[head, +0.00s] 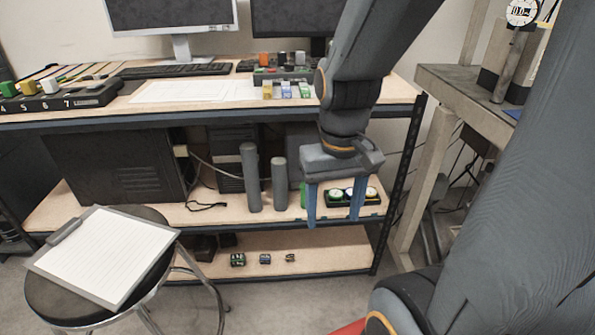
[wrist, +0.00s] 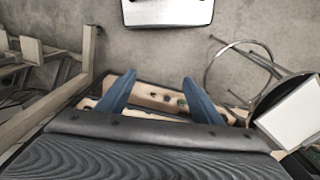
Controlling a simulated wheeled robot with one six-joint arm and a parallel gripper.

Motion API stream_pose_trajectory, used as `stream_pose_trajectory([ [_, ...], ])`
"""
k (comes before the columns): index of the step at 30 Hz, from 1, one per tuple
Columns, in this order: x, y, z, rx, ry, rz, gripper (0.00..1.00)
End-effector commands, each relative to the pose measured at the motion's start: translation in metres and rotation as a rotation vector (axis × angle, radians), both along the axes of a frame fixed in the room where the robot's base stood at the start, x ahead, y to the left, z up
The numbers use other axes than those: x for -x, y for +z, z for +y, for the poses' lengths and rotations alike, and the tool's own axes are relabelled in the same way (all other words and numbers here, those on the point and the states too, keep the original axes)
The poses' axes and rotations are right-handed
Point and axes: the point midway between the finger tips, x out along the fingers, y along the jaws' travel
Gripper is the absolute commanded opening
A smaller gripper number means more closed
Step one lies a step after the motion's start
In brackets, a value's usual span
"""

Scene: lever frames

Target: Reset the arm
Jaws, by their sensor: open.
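My gripper (head: 335,203) hangs from my arm in front of the workbench, its two blue fingers pointing down and spread apart. Nothing is between the fingers. In the head view the fingers overlap the middle shelf, in front of a black holder with round dials (head: 366,195). The wrist view also shows my gripper (wrist: 158,88) with its fingers apart, above the bench shelves and the grey floor. My upper arm fills the right side of the head view.
The workbench (head: 130,116) carries monitors, keyboards, papers and coloured blocks. Two grey cylinders (head: 250,178) stand on its middle shelf. A stool with a clipboard (head: 103,252) is at left. A table with a dial gauge (head: 521,12) is at right. Floor in front is clear.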

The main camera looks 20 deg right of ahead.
Motion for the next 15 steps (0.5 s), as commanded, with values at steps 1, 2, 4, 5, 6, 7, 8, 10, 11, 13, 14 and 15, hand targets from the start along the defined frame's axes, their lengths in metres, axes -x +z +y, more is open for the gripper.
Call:
stream_pose_trajectory([
  [1,0.002,0.009,0.004,0.0,0.016,0.002,0.6],
  [2,0.002,0.012,0.008,-0.001,0.027,0.003,0.6],
  [4,0.003,0.022,0.017,-0.001,0.057,0.002,0.6],
  [5,0.003,0.025,0.021,-0.002,0.071,0.003,0.6],
  [6,0.004,0.03,0.027,-0.002,0.087,0.003,0.6],
  [7,0.004,0.033,0.031,-0.003,0.099,0.002,0.6],
  [8,0.004,0.035,0.034,-0.002,0.11,0.001,0.6],
  [10,0.005,0.04,0.042,-0.003,0.133,0.002,0.6],
  [11,0.005,0.042,0.044,-0.002,0.141,0.001,0.6],
  [13,0.005,0.044,0.049,-0.003,0.154,-0.001,0.6],
  [14,0.005,0.044,0.05,-0.003,0.158,-0.001,0.6],
  [15,0.005,0.044,0.051,-0.003,0.162,0.0,0.6],
])
